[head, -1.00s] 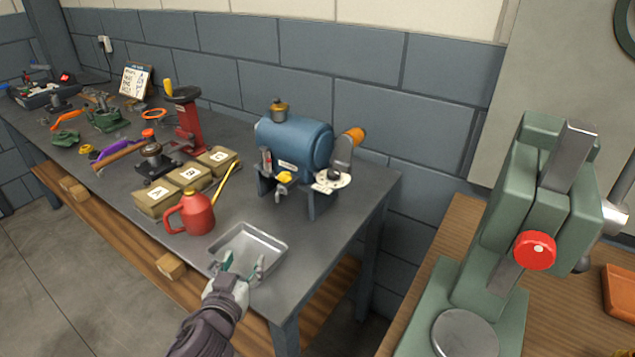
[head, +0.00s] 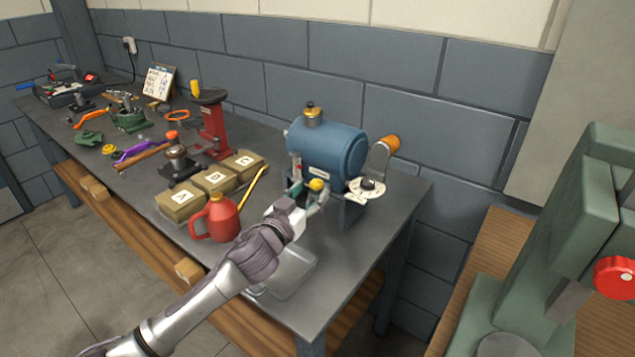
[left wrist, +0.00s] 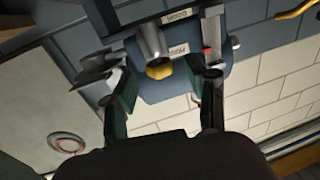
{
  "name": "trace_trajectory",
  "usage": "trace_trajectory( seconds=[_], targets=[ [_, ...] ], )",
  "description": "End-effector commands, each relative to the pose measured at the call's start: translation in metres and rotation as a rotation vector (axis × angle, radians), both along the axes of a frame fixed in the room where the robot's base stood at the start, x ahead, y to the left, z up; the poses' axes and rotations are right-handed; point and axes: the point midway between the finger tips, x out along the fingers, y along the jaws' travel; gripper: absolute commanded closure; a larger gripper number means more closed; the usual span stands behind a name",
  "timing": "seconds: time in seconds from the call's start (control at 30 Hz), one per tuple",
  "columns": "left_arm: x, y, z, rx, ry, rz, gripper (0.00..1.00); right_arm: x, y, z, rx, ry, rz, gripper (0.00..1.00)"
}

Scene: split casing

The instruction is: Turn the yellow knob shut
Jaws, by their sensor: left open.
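The yellow knob (head: 317,185) sits on the front of a blue cylindrical tank (head: 328,150) on the workbench. In the left wrist view the knob (left wrist: 160,71) shows between my fingers, below the tank's labels. My left gripper (head: 308,194) is at the front of the tank, with a fingertip close to the knob. It also shows in the left wrist view (left wrist: 166,84), open, one finger on each side of the knob with gaps. I cannot tell whether a finger touches it. The lower front of the tank is partly hidden by my gripper. My right gripper is not in view.
A white dial disc (head: 368,188) and an orange-tipped lever (head: 392,143) stand right of the knob. A red oil can (head: 215,219), labelled boxes (head: 180,200) and a metal tray (head: 296,278) are near my left arm. The bench's right end is clear.

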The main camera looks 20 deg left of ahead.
Motion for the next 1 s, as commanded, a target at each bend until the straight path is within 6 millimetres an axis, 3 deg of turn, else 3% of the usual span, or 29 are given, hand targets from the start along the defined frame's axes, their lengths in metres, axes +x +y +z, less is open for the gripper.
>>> trace_trajectory(
  seconds=[0.23,0.63,0.9,1.0],
  targets=[
    [0.033,-0.006,0.001,0.000,-0.001,0.000,0.43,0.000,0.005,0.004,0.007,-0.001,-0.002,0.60],
    [0.040,-0.008,-0.001,0.000,0.001,-0.001,0.43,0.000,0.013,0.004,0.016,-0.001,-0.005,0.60],
    [0.040,-0.008,-0.001,0.000,0.001,0.000,0.88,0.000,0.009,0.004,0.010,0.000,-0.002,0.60],
    [0.040,-0.008,-0.001,0.000,0.001,0.000,1.00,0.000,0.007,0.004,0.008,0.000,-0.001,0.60]
  ],
)
